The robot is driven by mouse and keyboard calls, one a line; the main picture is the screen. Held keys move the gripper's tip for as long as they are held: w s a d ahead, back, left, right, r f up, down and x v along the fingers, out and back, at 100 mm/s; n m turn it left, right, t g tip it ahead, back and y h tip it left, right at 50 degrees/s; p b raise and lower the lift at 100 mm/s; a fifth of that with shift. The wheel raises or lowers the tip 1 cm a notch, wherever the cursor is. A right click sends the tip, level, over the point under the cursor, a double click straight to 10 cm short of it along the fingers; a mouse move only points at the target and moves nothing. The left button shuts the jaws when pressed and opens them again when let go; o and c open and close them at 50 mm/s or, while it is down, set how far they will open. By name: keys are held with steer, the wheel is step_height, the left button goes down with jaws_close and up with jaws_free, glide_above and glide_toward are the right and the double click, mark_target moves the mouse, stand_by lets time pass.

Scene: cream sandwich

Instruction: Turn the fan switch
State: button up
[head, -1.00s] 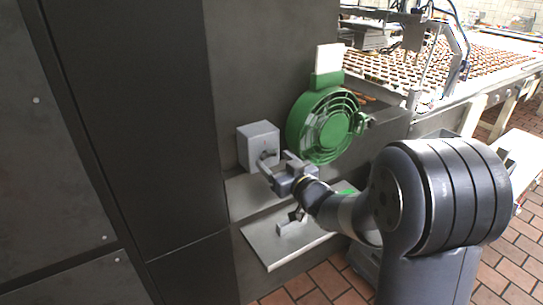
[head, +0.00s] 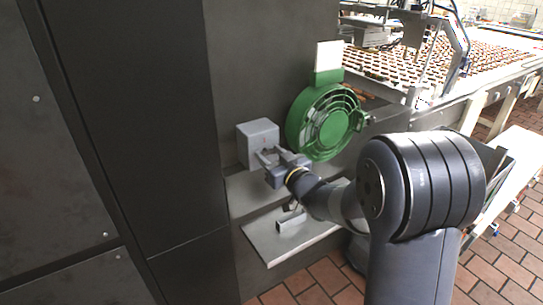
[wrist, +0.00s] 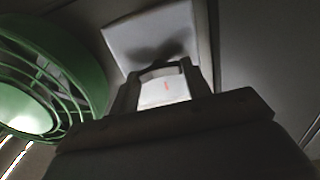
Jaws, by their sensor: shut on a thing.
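The fan switch is a grey box (head: 262,132) on the dark wall, left of the green fan (head: 333,125). My gripper (head: 271,157) is at the lower front of this box, its two fingers pointing at it. The grey box (wrist: 125,38) shows behind the knob, and the fan (wrist: 40,85) is at the left. In the head view the knob is mostly hidden by my gripper.
Grey ledges (head: 290,240) jut from the wall below the switch, close under my arm. A conveyor (head: 470,65) with rows of brown pieces runs at the back right. Brick-tiled floor (head: 325,282) lies below.

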steer(key=shift+c, duration=0.8)
steer(key=shift+f+n+b, duration=0.15)
steer(key=shift+n+b, duration=0.15)
steer(key=shift+b, duration=0.25)
steer(key=n+b, duration=0.2)
steer(key=b, duration=0.2)
steer(key=shift+f+n, duration=0.15)
steer(key=shift+n, duration=0.15)
steer(key=n+b, duration=0.5)
steer(key=shift+a, duration=0.1)
steer(key=n+b, duration=0.4)
steer(key=n, duration=0.1)
steer(key=shift+s, duration=0.1)
steer(key=n+b, duration=0.2)
steer(key=n, duration=0.2)
steer(key=shift+n+b, duration=0.3)
steer(key=shift+b, duration=0.1)
steer(key=o, duration=1)
